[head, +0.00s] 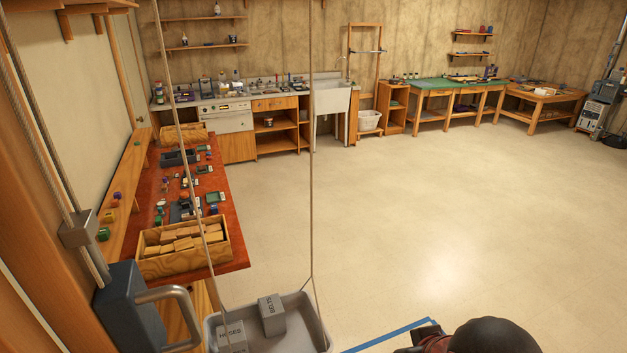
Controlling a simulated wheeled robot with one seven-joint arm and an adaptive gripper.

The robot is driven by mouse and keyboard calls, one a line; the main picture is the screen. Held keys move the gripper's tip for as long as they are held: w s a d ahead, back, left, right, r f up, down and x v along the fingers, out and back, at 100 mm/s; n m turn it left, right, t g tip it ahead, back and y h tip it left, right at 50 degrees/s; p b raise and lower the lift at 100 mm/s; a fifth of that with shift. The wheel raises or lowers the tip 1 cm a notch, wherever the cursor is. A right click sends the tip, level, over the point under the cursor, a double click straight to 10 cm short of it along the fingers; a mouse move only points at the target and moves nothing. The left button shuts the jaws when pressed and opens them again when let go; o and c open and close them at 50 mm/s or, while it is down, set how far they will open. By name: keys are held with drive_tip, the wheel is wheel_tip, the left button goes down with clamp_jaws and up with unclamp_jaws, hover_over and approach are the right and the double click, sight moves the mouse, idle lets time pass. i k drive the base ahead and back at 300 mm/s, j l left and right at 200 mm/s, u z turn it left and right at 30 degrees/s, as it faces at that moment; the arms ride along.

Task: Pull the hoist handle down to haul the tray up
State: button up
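The hoist handle (190,308) is a grey metal loop on a dark blue-grey block (128,310) at the lower left. Above the block, a grey clamp (78,229) sits on cables running up the wooden post. The grey tray (322,335) hangs from pale ropes (311,150) at the bottom of the view, and its lower part is cut off. In it lie two grey boxes, one marked BELTS (271,315) and one marked HOSES (232,337). A dark rounded part, likely of my arm, shows at the bottom edge, right of the tray. My gripper's fingers are not in view.
A red-brown table (236,268) with a wooden box of blocks (142,265) and small parts stands behind the handle, along the left wall. Blue tape (395,333) marks the floor right of the tray. The middle floor is clear. Benches line the back wall.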

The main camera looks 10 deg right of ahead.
sight(125, 306)
drive_tip(key=k+u, duration=0.1)
drive_tip(key=u, duration=0.85)
drive_tip(key=k+u, duration=0.1)
drive_tip(key=u, duration=0.4)
